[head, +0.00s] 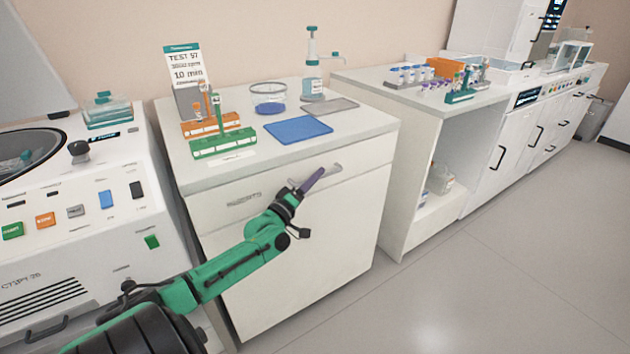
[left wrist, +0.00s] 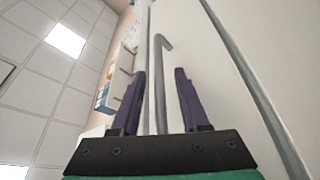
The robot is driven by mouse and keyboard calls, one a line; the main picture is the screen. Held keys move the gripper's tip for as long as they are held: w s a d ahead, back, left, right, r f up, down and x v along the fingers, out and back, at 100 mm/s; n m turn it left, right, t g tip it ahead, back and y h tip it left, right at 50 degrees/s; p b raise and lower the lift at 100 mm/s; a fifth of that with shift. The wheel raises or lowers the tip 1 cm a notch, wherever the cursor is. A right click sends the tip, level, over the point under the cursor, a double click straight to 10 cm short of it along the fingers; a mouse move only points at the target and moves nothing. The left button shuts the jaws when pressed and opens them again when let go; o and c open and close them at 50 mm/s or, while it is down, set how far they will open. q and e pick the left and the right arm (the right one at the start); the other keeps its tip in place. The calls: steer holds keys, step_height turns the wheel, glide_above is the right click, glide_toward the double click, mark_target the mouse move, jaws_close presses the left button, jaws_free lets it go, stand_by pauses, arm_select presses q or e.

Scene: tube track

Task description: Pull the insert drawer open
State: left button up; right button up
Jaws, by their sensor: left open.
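The insert drawer (head: 222,203) is the top, labelled front of the white cabinet in the middle of the head view. It looks closed, flush with the cabinet. Its grey bar handle (head: 335,167) is partly hidden by my left gripper (head: 312,181), which is right at it. In the left wrist view the purple fingers of the left gripper (left wrist: 160,98) are apart, and the hooked handle (left wrist: 161,72) shows between them. I cannot tell whether either finger touches it. My right gripper is in neither view.
On the cabinet top stand orange and green tube racks (head: 222,143), a blue mat (head: 299,130), a glass dish (head: 269,98) and a pump bottle (head: 312,75). A centrifuge (head: 75,235) is at left. The floor (head: 450,290) in front is clear.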

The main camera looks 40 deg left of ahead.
arm_select(q)
steer(key=shift+w, duration=0.2)
jaws_close()
stand_by(1.3)
